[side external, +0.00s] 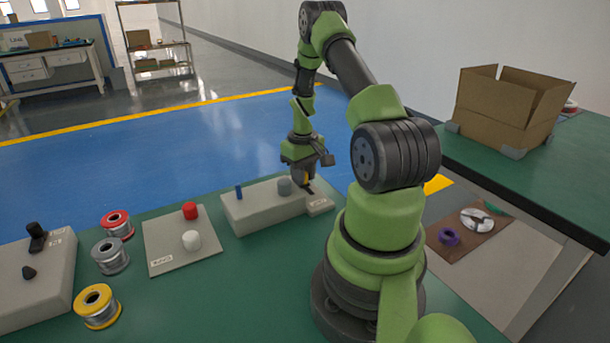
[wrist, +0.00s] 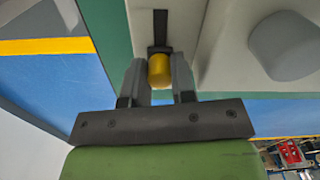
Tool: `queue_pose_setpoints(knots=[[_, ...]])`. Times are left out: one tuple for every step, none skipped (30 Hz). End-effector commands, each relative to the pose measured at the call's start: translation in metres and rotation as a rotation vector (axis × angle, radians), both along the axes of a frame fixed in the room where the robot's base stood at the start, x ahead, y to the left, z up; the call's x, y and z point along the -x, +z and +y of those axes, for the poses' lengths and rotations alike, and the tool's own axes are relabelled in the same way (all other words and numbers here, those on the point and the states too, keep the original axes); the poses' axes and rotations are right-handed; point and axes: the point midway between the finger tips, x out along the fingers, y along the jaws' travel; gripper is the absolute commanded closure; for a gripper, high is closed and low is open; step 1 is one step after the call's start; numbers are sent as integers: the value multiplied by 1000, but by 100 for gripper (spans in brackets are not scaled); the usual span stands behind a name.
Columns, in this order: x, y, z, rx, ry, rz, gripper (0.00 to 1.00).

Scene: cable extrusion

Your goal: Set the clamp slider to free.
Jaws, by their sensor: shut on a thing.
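The clamp slider has a yellow knob (wrist: 159,71) on a dark base, at the near end of a dark slot (wrist: 160,28) in the wrist view. My gripper (wrist: 157,78) is shut on the knob, with one finger on each side. In the side external view my gripper (side external: 306,182) points down over the small labelled slider block (side external: 321,204) at the right end of the long grey block (side external: 262,212). The knob is mostly hidden there, and the label is too small to read.
A grey cylinder (side external: 284,186) stands close to my gripper on the long block, with a blue peg (side external: 239,192) farther left. A plate (side external: 170,257) with red and white cylinders, several wire spools and another grey block (side external: 35,285) lie to the left.

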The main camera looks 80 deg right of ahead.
Motion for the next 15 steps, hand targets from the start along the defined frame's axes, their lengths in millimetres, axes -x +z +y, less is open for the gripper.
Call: queue_pose_setpoints(knots=[[-3,1,-4,19,5,-12,100],[-4,1,-4,19,5,-12,100],[-4,1,-4,19,6,-12,74],[-4,2,-4,19,5,-12,67],[-4,2,-4,19,5,-12,65],[-3,1,-4,17,5,-11,65],[-3,1,-4,17,5,-11,65],[-3,1,-4,17,4,-11,65],[-3,1,-3,15,4,-10,65],[-3,1,-3,15,4,-9,65],[-3,1,-3,14,4,-9,65],[-3,2,-3,13,4,-9,65],[-3,2,-3,13,4,-9,65],[-3,4,-3,14,4,-9,65],[-3,7,-3,15,4,-9,65]])
